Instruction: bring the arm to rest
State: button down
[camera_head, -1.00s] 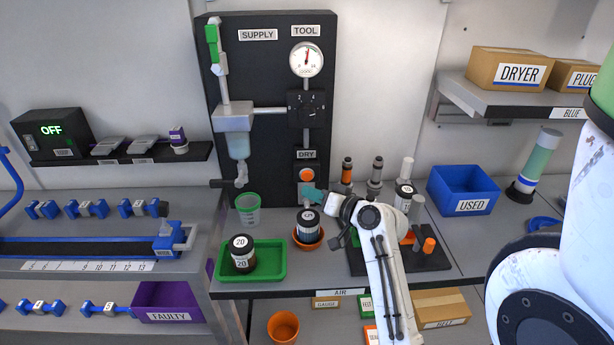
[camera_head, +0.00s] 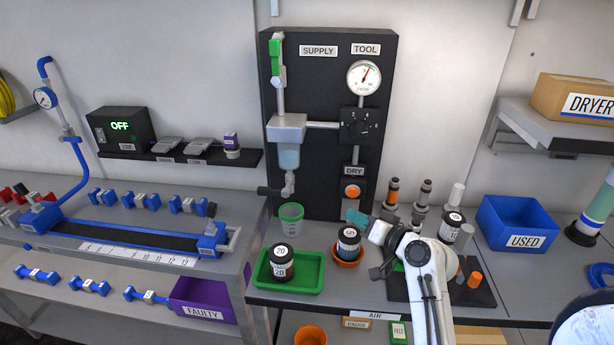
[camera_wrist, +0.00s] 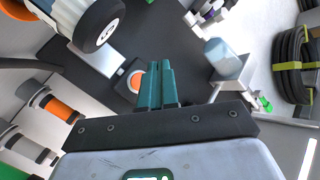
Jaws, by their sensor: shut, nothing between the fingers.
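My gripper (camera_head: 356,217) has teal fingers that are shut with nothing between them. In the head view it hangs over the bench, in front of the lower part of the black supply panel (camera_head: 275,185). My arm comes up from the lower right of the head view.
A green tray (camera_head: 262,278) holds a bottle labelled 20 (camera_head: 281,264). A green cup (camera_head: 291,219) stands behind it. A dark rack (camera_head: 400,290) with several cylinders is right of my gripper, beside the blue USED bin (camera_head: 519,222). A purple FAULTY bin (camera_head: 205,297) is left.

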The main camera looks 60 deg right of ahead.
jog(key=w+a+f+n+g+y, duration=0.2)
jog(key=a+f+n, duration=0.1)
jog(key=a, duration=0.6)
jog(key=w+a+f+n+g+y, duration=0.1)
jog(key=a+f+n+g+y, duration=0.25)
jog(key=a, duration=0.55)
jog(key=w+a+f+n+g+y, duration=0.2)
jog(key=a+f+n, duration=0.1)
jog(key=a, duration=0.5)
jog(key=s+a+f+n+g+h, duration=0.1)
jog(key=s+a+f+n+g, duration=0.15)
jog(key=s+a, duration=0.3)
jog(key=s+d+f+g, duration=0.1)
jog(key=s+f+g, duration=0.3)
jog(key=s, duration=0.5)
jog(key=shift+s+f+m, duration=0.35)
jog(key=shift+f+m, duration=0.05)
jog(key=shift+f, duration=0.1)
jog(key=shift+h, duration=0.25)
dwell(1.3)
